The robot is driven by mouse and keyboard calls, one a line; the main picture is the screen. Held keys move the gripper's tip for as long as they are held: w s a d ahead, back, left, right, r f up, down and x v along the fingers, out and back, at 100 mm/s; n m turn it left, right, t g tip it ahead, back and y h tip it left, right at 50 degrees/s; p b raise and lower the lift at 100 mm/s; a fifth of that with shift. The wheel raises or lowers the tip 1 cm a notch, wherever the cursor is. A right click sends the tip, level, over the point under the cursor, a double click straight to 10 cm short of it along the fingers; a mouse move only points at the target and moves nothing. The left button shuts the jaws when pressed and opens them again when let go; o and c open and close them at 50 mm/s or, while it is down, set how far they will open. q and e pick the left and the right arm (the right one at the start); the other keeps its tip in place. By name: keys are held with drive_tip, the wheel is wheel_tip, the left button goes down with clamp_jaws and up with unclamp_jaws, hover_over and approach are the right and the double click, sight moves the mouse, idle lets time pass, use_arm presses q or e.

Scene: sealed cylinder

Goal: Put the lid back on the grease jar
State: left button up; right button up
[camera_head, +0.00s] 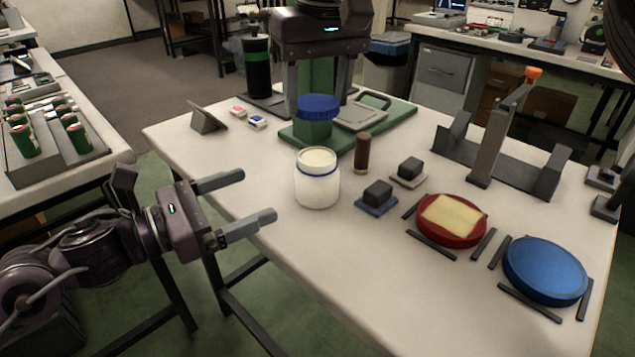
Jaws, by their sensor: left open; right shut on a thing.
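The grease jar (317,190) is a white jar with a blue ring below its neck. It stands upright and uncovered near the table's middle, and pale cream grease shows in its mouth.
A brown-topped cylinder (362,152) and two dark blocks stand right of the jar. A red dish (462,238) with a sponge and a blue disc (545,270) lie farther right. The front left tabletop is clear.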

use_arm(q)
drive_tip(key=x, duration=1.1)
drive_tip(key=shift+w+d, duration=0.1)
drive_tip(key=shift+d, duration=0.15)
drive_tip(key=c, duration=1.5)
use_arm(e)
hover_over(317, 158)
drive_tip(key=shift+s+d+f, duration=0.1)
drive_tip(key=shift+f, duration=1.15)
drive_tip(key=shift+s+f, duration=0.1)
drive_tip(key=shift+f, duration=1.15)
drive_tip(key=shift+f, duration=0.9)
drive_tip(key=shift+f, duration=0.5)
